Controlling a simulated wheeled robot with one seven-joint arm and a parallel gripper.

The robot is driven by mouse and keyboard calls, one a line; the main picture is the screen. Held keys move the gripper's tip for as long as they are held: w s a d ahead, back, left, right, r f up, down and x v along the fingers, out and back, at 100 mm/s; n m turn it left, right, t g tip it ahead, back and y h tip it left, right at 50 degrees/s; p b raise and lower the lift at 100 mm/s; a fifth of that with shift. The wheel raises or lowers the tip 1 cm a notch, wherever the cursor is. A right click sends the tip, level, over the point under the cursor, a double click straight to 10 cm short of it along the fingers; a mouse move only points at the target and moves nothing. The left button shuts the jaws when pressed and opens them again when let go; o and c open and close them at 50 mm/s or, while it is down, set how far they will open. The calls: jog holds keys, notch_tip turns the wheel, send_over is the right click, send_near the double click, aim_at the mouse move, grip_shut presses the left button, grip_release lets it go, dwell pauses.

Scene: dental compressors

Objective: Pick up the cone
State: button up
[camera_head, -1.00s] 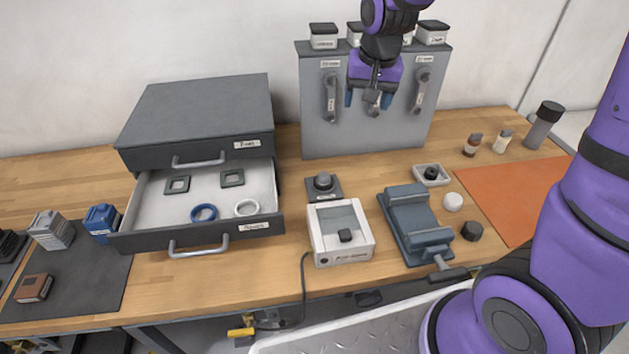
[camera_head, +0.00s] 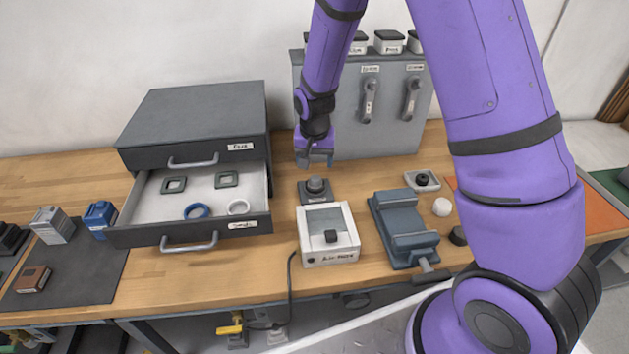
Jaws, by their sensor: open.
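I cannot make out a plain cone shape. A small dark grey rounded piece (camera_head: 315,184) sits on a square dark base (camera_head: 327,197) at the middle of the bench, and it may be the cone. My gripper (camera_head: 315,161) hangs pointing down just above and behind this piece in the picture. Its fingers are apart, with nothing seen between them. I cannot tell the exact height gap. The piece is in plain view and upright.
An open drawer (camera_head: 140,236) holding several rings is at left. A white device (camera_head: 342,255) and a blue-grey vise (camera_head: 414,245) stand in front. A grey panel with handles (camera_head: 388,138) rises behind. A small white tray (camera_head: 434,187) and white round piece (camera_head: 441,207) lie right.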

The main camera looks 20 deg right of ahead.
aim_at(315, 177)
jog(key=shift+w+d+f, duration=0.1)
jog(key=shift+w+f, duration=0.1)
jog(key=shift+f, duration=1.45)
jog(key=shift+w+d+f, duration=0.1)
jog(key=shift+w+f, duration=0.05)
jog(key=shift+f, duration=1.45)
jog(key=c, duration=1.1)
jog(key=shift+o, duration=0.2)
jog(key=shift+r, duration=0.15)
